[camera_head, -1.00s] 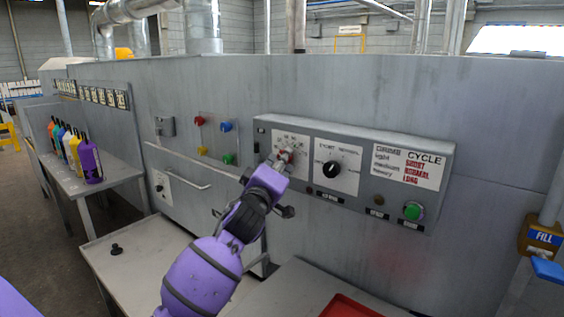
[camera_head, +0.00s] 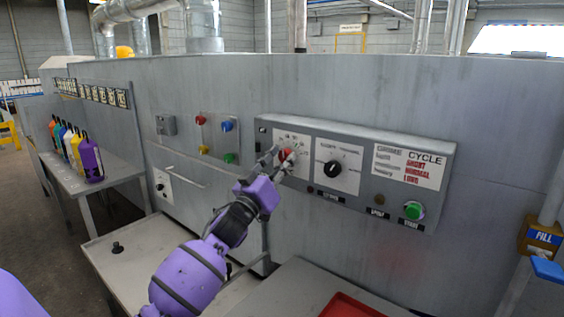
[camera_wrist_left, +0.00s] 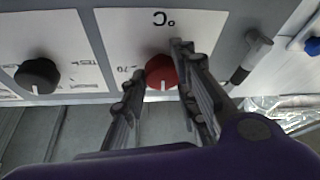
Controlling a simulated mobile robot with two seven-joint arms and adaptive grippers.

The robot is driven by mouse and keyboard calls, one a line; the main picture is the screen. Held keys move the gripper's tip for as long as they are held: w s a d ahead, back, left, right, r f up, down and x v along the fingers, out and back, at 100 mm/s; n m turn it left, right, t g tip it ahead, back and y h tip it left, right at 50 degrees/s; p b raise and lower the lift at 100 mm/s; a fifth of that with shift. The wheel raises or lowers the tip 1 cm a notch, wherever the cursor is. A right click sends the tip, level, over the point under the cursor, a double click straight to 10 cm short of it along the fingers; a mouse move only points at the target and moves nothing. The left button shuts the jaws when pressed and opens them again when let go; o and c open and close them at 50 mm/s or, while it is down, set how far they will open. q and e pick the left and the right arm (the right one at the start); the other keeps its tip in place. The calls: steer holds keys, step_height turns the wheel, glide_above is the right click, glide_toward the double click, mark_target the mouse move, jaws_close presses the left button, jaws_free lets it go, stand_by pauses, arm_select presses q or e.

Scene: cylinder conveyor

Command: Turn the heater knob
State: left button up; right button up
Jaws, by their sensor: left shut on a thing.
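The red heater knob (camera_head: 286,155) sits on a white dial plate marked °C, at the left of the grey control panel (camera_head: 420,212). In the left wrist view the red knob (camera_wrist_left: 160,71) is between the fingertips, with its white mark toward the bottom of the picture. My left gripper (camera_head: 279,161) reaches up from below, one finger on each side of the knob, and is shut on it. It also shows in the left wrist view (camera_wrist_left: 158,62). The fingers hide part of the knob's sides and the dial's scale. My right gripper is not in view.
A black knob (camera_head: 332,169) is close on the right of the red one, and a green button (camera_head: 413,210) farther right. Coloured buttons are on the wall to the left. Several bottles (camera_head: 91,160) stand on a side table. A red tray (camera_head: 350,307) is at the bottom.

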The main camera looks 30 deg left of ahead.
arm_select(q)
steer(key=m+h, duration=0.1)
steer(key=m, duration=0.1)
steer(key=m+h, duration=0.2)
steer(key=m, duration=0.1)
steer(key=m+h, duration=0.1)
steer(key=m, duration=0.1)
steer(key=shift+r+m, duration=0.25)
steer(key=shift+m, duration=0.05)
steer(key=shift+f+m+h, duration=0.15)
steer(key=shift+m+h, duration=0.55)
steer(key=shift+m, duration=0.4)
steer(key=shift+g, duration=0.3)
steer(key=shift+f+m, duration=0.15)
steer(key=shift+m, duration=0.15)
steer(key=o, duration=1)
steer(key=shift+d, duration=0.1)
steer(key=shift+s+a+f, duration=0.1)
steer(key=shift+a, duration=0.1)
steer(key=v, duration=1.1)
steer(key=shift+s+a, duration=0.1)
steer(key=shift+s, duration=0.3)
